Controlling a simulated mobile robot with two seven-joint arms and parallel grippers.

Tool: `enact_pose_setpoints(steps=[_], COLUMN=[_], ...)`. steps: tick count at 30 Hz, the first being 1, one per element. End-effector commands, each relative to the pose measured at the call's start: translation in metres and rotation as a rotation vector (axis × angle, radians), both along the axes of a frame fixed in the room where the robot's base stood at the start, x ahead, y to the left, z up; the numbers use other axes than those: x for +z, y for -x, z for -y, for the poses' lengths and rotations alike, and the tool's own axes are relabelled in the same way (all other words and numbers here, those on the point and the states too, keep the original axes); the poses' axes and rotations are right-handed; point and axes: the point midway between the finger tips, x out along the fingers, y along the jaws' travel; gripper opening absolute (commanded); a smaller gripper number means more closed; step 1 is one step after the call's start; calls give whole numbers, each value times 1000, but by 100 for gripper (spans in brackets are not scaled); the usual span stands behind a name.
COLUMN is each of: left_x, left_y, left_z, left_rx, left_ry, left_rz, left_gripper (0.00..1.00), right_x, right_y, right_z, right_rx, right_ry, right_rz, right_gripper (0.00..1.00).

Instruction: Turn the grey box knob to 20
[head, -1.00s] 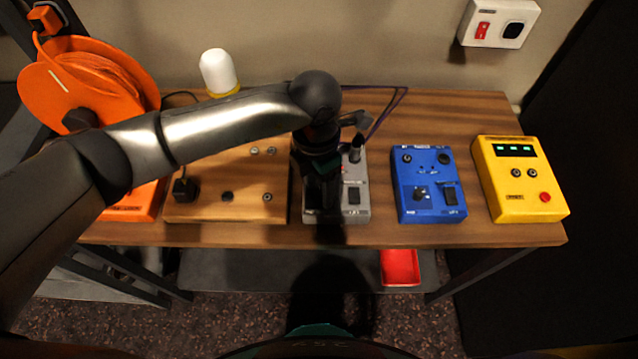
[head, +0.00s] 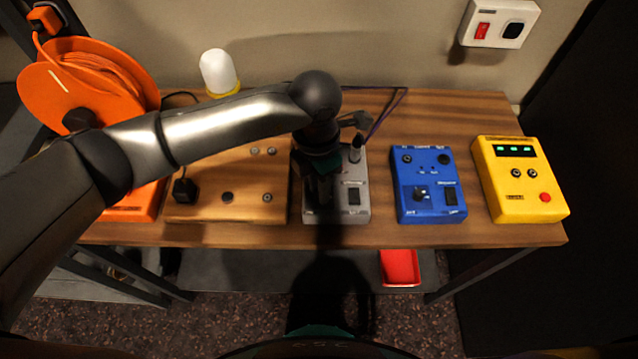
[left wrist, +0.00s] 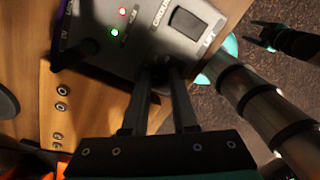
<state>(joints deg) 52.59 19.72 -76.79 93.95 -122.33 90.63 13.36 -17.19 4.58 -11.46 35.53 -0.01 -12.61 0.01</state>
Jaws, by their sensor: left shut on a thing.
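The grey box (head: 361,210) stands at the middle of the desk, partly covered by my left arm in the head view. In the left wrist view the grey box (left wrist: 152,45) shows a lit red light, a lit green light and a black rocker switch (left wrist: 187,22). My left gripper (head: 320,205) points down over the left front part of the box. In the left wrist view its fingers (left wrist: 160,78) are shut on the dark knob at the box's front. The knob is mostly hidden, and its pointer and scale cannot be read.
A wooden box (head: 245,205) stands close on the left and a blue box (head: 429,205) on the right. A yellow box (head: 540,205) is farther right. An orange cable reel (head: 45,85) is at far left. A dark claw, apparently my right gripper (left wrist: 262,35), shows away from the desk.

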Motion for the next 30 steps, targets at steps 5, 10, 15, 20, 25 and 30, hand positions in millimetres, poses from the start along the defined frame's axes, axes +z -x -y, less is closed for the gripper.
enact_pose_setpoints(steps=[5, 10, 15, 20, 25, 30], left_x=[0, -1, -2, -3, -3, -3], left_y=[0, -1, -1, -1, -1, -1], left_z=[0, 0, 0, 1, 1, 1], left_rx=[-12, -69, -178, -313, -457, -585], left_ry=[1, 1, 0, 1, 0, 1], left_rz=[2, 2, 4, 4, 4, 4], left_gripper=[0, 0, 0, 0, 0, 0], right_x=[-2, -9, -22, -39, -56, -72], right_y=[0, 0, 0, 0, 0, 0], right_z=[0, 0, 0, 0, 0, 0], right_rx=[0, 0, 0, 0, 0, 0], right_ry=[0, 0, 0, 0, 0, 0], right_rz=[0, 0, 0, 0, 0, 0], right_gripper=[59, 59, 59, 59, 59, 59])
